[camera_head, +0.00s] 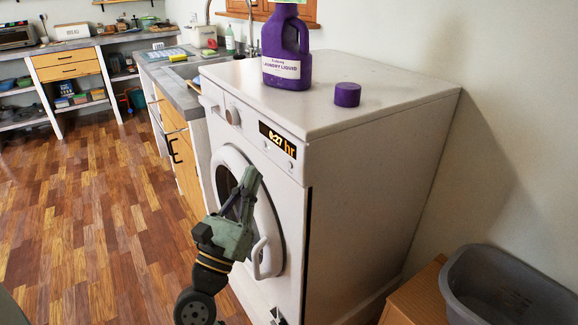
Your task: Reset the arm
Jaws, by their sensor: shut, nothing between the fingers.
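My gripper (247,180) is in front of the white washing machine (380,135), with its fingers pointing up beside the round door (268,225). It looks shut and empty, and it hides part of the door glass. My arm comes up from the lower left of the view. The door appears closed, with its handle (260,258) to the right of my gripper. I cannot tell whether my gripper touches the door.
A purple laundry liquid bottle (287,50) and a purple cap (347,94) stand on the machine's top. A grey basket (490,285) is at the lower right, beside a wooden piece (415,298). A sink counter (180,85) adjoins the machine. The wooden floor (90,210) at left is clear.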

